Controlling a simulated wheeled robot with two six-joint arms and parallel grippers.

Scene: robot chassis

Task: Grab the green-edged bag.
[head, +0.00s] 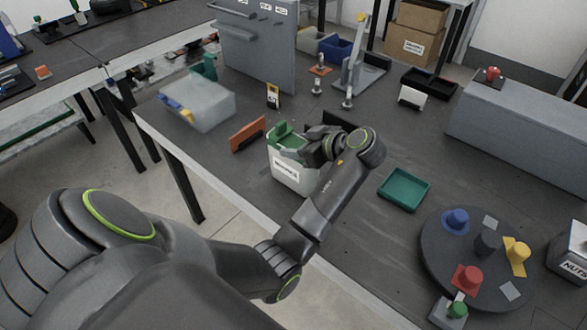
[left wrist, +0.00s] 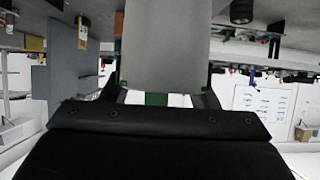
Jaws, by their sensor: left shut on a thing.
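The green-edged bag (head: 288,176) is a white, labelled bag with a green top, standing upright on the dark table near its front edge. My left gripper (head: 303,152) comes from the right at the bag's upper part and is shut on it. In the left wrist view, the bag's pale side (left wrist: 165,50) fills the space between my left gripper's fingers (left wrist: 158,98), with a bit of green at the fingers. My forearm and gripper hide part of the bag's right side. My right gripper is not in view.
A rust-coloured panel (head: 248,135) stands just left of the bag. A translucent box (head: 200,103) sits at the table's left edge. A green tray (head: 404,189) and a round dark turntable (head: 440,254) with coloured pieces lie to the right. A grey cabinet (head: 258,45) stands behind.

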